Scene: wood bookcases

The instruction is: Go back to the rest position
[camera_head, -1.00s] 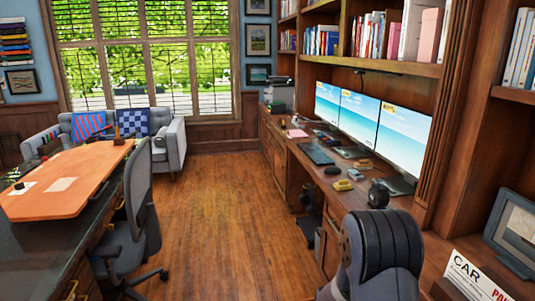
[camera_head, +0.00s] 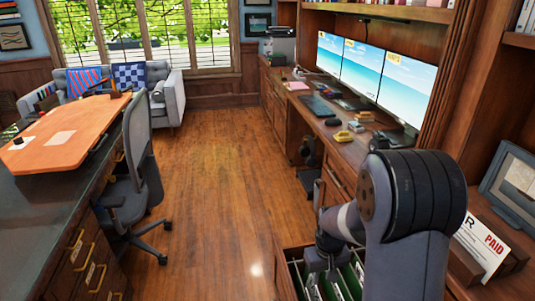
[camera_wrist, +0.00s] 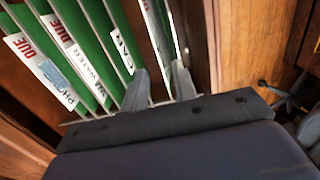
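My arm reaches down from the right over an open file drawer (camera_head: 283,268) at the bottom of the head view. My gripper (camera_wrist: 160,78) shows in the wrist view with its two grey fingers apart and a gap between them. No held object can be made out. The fingers are at green hanging folders (camera_wrist: 75,30) with white labels; whether they touch a folder I cannot tell. In the head view the fingertips are hidden low among the folders (camera_head: 345,280).
The wood desk (camera_head: 345,150) on the right carries monitors (camera_head: 360,68), a yellow item (camera_head: 342,136) and a white card marked PAID (camera_head: 482,245). An office chair (camera_head: 138,165) stands by the left desk (camera_head: 50,200). The wood floor (camera_head: 215,190) between is clear.

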